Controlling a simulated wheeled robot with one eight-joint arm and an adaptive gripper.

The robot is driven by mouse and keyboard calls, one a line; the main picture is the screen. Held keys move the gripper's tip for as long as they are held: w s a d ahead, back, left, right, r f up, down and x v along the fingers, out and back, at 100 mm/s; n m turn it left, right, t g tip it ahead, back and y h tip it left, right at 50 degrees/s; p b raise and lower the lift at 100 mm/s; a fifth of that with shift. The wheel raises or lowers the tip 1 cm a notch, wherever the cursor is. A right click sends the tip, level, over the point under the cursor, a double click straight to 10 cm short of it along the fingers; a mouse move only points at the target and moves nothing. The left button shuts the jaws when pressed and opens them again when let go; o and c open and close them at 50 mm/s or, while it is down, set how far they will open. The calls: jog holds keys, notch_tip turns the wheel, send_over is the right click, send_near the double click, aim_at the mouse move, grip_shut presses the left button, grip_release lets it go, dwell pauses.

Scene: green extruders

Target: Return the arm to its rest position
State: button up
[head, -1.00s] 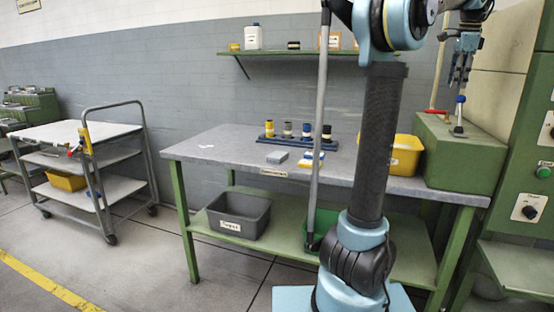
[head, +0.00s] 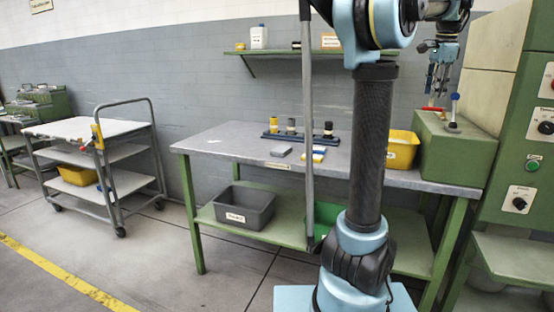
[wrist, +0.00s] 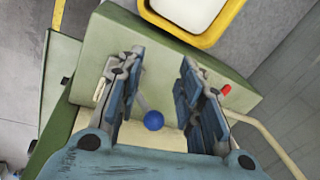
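My arm (head: 371,140) stands upright at the right of the head view and bends over at the top. My gripper (head: 436,98) hangs down above the green box (head: 458,155) at the bench's right end. In the wrist view, my gripper (wrist: 160,100) is open, with its two fingers well apart and nothing held between them. The blue knob (wrist: 153,120) of the box's lever shows beyond the fingers, apart from them. In the head view the blue knob (head: 455,97) is just right of the fingers.
A red handle (head: 432,109) sits on the box. A yellow bin (head: 402,150) stands left of it. The grey bench (head: 225,143) holds a rack of cylinders. A wall shelf (head: 285,52) is behind. A green machine (head: 515,160) stands close on the right. A trolley (head: 80,130) is at left.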

jog(key=s+a+f+n, duration=0.45)
jog(key=a+f, duration=0.45)
jog(key=a, duration=0.3)
jog(key=s+a+f+n, duration=0.3)
jog(key=a+f+n, duration=0.3)
jog(key=a+f, duration=0.45)
jog(key=s+a+f+n, duration=0.4)
jog(key=s+a+f, duration=0.2)
jog(key=f, duration=0.4)
jog(key=s+a+f+n, duration=0.4)
jog(key=s+a+f, duration=0.2)
jog(key=s+f, duration=0.2)
notch_tip(320, 180, down, 2)
jog(key=shift+s+a+f+n+y, duration=0.15)
jog(key=shift+s+n+y, duration=0.15)
jog(key=shift+n+y, duration=0.1)
jog(key=shift+w+f, duration=0.2)
jog(key=shift+w, duration=0.25)
